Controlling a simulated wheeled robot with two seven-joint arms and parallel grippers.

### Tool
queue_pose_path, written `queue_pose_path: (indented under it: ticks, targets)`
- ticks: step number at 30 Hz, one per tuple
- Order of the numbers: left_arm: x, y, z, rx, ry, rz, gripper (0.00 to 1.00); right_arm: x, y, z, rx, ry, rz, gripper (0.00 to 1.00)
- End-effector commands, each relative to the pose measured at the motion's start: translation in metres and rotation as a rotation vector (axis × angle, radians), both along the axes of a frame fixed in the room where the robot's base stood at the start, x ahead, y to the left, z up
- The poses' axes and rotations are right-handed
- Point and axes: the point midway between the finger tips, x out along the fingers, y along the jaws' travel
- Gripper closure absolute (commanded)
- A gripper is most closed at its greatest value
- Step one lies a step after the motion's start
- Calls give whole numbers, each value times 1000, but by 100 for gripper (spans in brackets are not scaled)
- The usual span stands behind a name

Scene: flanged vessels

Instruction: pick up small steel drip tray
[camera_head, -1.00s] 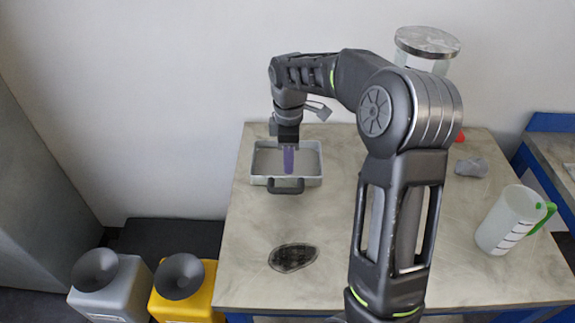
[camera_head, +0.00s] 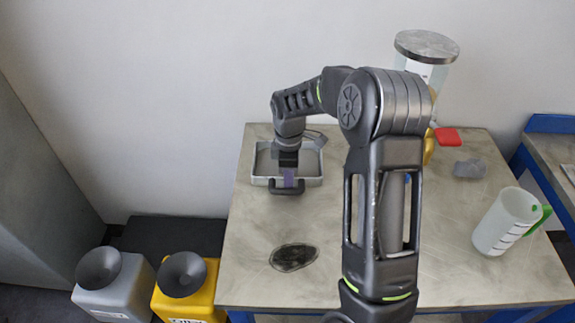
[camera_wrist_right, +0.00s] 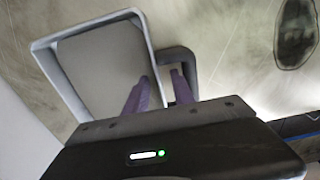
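The small steel drip tray (camera_head: 262,162) lies on the table near its back left edge, with a dark loop handle (camera_head: 287,188) at its front. My right gripper (camera_head: 290,178) points down at the tray's front wall by the handle. In the right wrist view the gripper (camera_wrist_right: 159,88) is open, with purple fingers apart. One finger is over the inside of the tray (camera_wrist_right: 92,24), the other within the handle loop (camera_wrist_right: 175,54). The front wall appears between them; contact cannot be told. My left gripper is not in view.
A dark patch (camera_head: 293,257) lies on the table in front of the tray. A measuring jug (camera_head: 503,222), a grey lump (camera_head: 469,168) and a lidded clear vessel (camera_head: 427,48) are at right. Grey (camera_head: 112,292) and yellow (camera_head: 190,300) containers stand left of the table.

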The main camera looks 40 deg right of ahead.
Motion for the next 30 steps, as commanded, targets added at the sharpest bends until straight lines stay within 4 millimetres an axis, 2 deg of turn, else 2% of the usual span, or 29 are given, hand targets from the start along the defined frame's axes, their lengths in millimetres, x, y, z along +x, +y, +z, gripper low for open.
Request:
queue_pose_path:
  ticks: [17, 27, 30]
  targets:
    - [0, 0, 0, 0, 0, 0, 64, 0, 0, 0, -1, -1, 0, 70]
    - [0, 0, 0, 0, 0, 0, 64, 0, 0, 0, -1, -1, 0, 98]
    - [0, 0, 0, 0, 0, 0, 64, 0, 0, 0, -1, -1, 0, 100]
